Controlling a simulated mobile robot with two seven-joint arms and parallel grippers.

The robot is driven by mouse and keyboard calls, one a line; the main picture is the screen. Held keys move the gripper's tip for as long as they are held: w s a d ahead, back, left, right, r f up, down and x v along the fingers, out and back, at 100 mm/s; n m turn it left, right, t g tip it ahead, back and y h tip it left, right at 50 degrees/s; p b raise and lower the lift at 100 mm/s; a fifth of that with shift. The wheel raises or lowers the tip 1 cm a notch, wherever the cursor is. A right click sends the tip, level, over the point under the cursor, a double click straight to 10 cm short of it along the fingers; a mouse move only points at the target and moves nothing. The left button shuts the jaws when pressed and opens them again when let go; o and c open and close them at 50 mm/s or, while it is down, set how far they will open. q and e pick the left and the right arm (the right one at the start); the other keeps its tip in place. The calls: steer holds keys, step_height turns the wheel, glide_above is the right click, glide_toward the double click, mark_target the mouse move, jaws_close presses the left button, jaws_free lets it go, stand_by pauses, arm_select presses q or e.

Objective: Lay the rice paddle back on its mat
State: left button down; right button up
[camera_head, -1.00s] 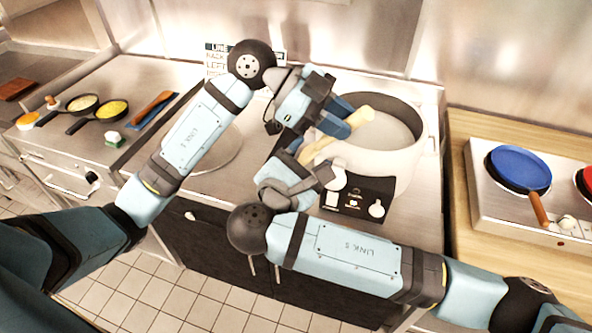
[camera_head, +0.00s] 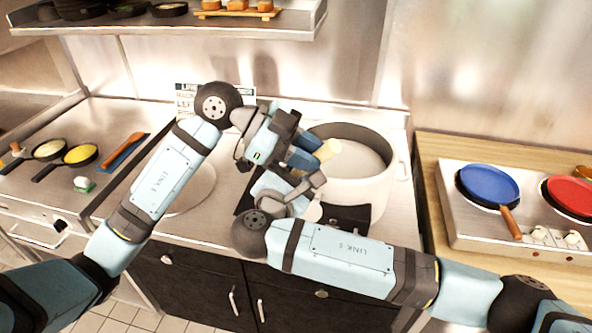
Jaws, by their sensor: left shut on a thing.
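The rice paddle (camera_head: 328,150) is a pale tan wooden thing, showing only in part in the head view. My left gripper (camera_head: 312,156) is shut on it, beside the near left rim of the large white pot (camera_head: 365,192). The rest of the paddle is hidden by my grippers. My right gripper (camera_head: 292,196) is just below the left one; whether its jaws are open is hidden. A blue mat (camera_head: 115,161) lies on the left counter with a brown wooden utensil (camera_head: 124,150) on it. I cannot tell whether this is the paddle's mat.
A round metal plate (camera_head: 195,188) is behind my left forearm. A blue pan (camera_head: 489,184) and a red pan (camera_head: 570,194) sit on the right stove. A shelf (camera_head: 180,35) hangs above.

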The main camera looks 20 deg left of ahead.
arm_select(q)
steer(key=shift+d, duration=0.1)
arm_select(e)
steer(key=shift+a, duration=0.1)
jaws_close()
arm_select(q)
steer(key=c, duration=0.9)
jaws_free()
arm_select(e)
steer(key=shift+r, duration=0.1)
